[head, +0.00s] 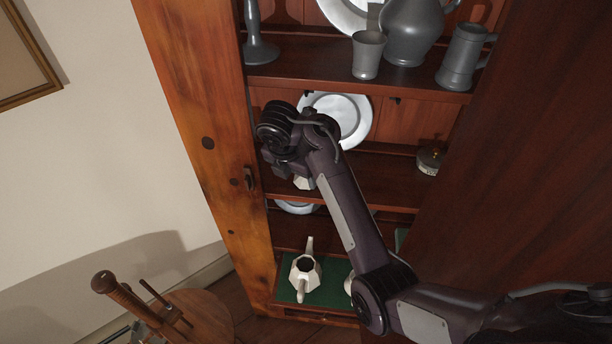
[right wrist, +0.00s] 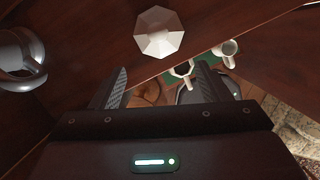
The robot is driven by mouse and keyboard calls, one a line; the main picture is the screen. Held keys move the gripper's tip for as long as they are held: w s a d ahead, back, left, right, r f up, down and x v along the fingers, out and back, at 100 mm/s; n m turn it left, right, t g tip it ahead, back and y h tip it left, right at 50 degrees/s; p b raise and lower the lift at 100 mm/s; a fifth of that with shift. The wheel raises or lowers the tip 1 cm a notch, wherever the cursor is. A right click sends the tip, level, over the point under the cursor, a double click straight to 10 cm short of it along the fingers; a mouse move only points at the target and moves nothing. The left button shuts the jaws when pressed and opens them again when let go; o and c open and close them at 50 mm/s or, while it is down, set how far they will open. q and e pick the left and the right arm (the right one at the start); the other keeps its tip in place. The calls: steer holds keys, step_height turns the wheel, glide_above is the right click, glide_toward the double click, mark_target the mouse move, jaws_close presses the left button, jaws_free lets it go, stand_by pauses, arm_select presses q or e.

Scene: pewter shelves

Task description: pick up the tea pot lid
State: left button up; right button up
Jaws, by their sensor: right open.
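The tea pot lid, a pale faceted eight-sided piece, lies on a wooden shelf in the right wrist view (right wrist: 159,32), ahead of the fingertips. Part of it seems to show in the head view (head: 303,184), just below my right gripper (head: 284,162). The right gripper's two fingers (right wrist: 162,77) are apart with nothing between them, not touching the lid. The white faceted tea pot (head: 305,273) stands without a lid on a green surface at the cupboard's bottom; its dark opening shows. It is also partly seen in the right wrist view (right wrist: 182,69). My left gripper is out of view.
A plate (head: 345,117) leans at the back of the middle shelf, and a small jar (head: 429,160) stands at its right. Pewter cups and a jug (head: 411,32) fill the shelf above. The cupboard's wooden side (head: 190,100) borders the left. A wooden stool (head: 200,315) stands lower left.

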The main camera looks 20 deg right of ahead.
mark_target(301, 182)
steer(key=w+d, duration=0.1)
steer(key=w+d+p, duration=0.1)
steer(key=d, duration=0.1)
steer(key=shift+w+d+r, duration=0.1)
steer(key=shift+w+r, duration=0.05)
steer(key=shift+w, duration=0.15)
steer(key=x, duration=0.3)
steer(key=shift+f, duration=0.2)
steer(key=shift+c, duration=0.2)
